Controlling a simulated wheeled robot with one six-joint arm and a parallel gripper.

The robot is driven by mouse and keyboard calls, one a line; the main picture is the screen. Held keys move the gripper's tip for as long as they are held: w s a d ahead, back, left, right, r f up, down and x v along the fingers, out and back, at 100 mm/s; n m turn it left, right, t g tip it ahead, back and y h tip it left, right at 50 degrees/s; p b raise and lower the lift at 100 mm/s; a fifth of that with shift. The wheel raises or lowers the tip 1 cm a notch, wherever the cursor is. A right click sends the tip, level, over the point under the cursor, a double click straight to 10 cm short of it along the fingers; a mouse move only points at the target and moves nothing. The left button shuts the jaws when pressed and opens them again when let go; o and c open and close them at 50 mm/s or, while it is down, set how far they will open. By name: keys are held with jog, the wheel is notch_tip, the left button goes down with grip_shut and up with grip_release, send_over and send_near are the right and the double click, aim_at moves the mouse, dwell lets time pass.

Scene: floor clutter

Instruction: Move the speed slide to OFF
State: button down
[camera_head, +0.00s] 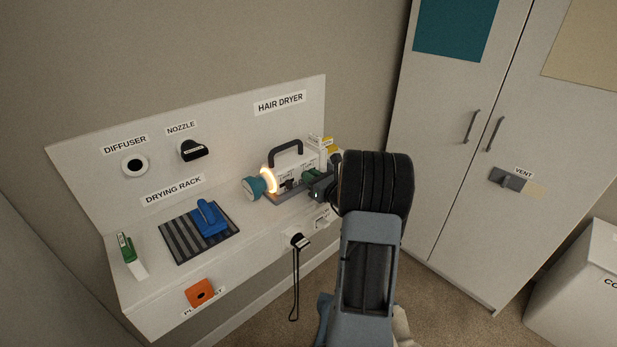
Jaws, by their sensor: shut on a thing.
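The hair dryer (291,164) stands on the right part of the white shelf, under the HAIR DRYER label. It has a white body, a dark carry handle on top and a teal nozzle end (256,187) at its left, with a glowing orange ring. A small dark part and a green part show on its front side. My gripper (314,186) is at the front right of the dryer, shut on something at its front. The held part and the speed slide's position are too small and too covered to make out.
A striped drying rack (177,237) with a blue item (209,217) lies on the shelf (146,296). An orange piece (201,292) is on the shelf front. A dark plug with a cord (299,240) hangs from the front edge. A cabinet (450,200) stands right.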

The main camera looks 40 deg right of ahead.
jog(key=c, duration=1.1)
grip_release()
jog(key=s, duration=0.4)
jog(key=s+d+b, duration=0.1)
jog(key=s, duration=0.8)
jog(key=shift+s+d, duration=0.15)
jog(key=shift+s, duration=0.2)
